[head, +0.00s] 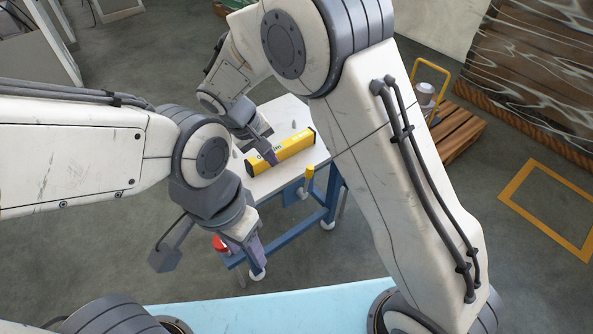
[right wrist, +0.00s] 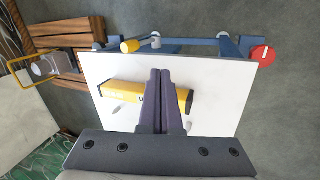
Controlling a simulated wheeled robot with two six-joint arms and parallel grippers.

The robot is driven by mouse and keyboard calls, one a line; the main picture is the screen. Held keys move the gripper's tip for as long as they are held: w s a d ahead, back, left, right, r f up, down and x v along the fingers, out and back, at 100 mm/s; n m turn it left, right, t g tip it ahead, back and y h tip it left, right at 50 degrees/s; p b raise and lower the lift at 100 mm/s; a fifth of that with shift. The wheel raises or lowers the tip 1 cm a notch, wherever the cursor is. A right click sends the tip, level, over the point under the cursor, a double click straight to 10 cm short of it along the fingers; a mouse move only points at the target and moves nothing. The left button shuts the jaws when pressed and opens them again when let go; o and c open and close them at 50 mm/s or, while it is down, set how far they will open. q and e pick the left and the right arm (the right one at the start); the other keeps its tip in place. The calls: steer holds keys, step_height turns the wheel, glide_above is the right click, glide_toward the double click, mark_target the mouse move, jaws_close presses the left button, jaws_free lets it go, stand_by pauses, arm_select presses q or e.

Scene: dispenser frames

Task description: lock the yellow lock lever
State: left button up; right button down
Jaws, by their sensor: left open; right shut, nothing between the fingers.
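The yellow lock lever (head: 309,172) is on the near side of a small cart, just below the edge of its white top. In the right wrist view the lever (right wrist: 131,46) lies roughly level, its yellow handle pointing left beside a grey pivot on the blue frame. My right gripper (head: 270,157) is shut and empty over the white tabletop, at a yellow box; its fingers (right wrist: 160,73) hide part of that box. It is apart from the lever. My left gripper (head: 258,247) is open, low beside the cart's near left corner, left of and below the lever.
The yellow box (head: 292,147) with dark ends lies on the white cart top (head: 284,111). A red disc (right wrist: 263,55) is on the blue frame, right of the lever in the wrist view. A wooden pallet (head: 458,130) stands right of the cart; grey floor is open between.

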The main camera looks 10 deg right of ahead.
steer(key=b, duration=0.3)
glide_toward(306, 182)
steer(key=a+f, duration=0.2)
steer(key=f, duration=0.1)
steer(key=shift+s+a+f, duration=0.2)
steer(key=shift+s+a, duration=0.15)
steer(key=d, duration=0.2)
steer(key=w+d, duration=0.1)
steer(key=shift+w+d, duration=0.2)
steer(key=shift+d, duration=0.15)
steer(key=shift+r, duration=0.1)
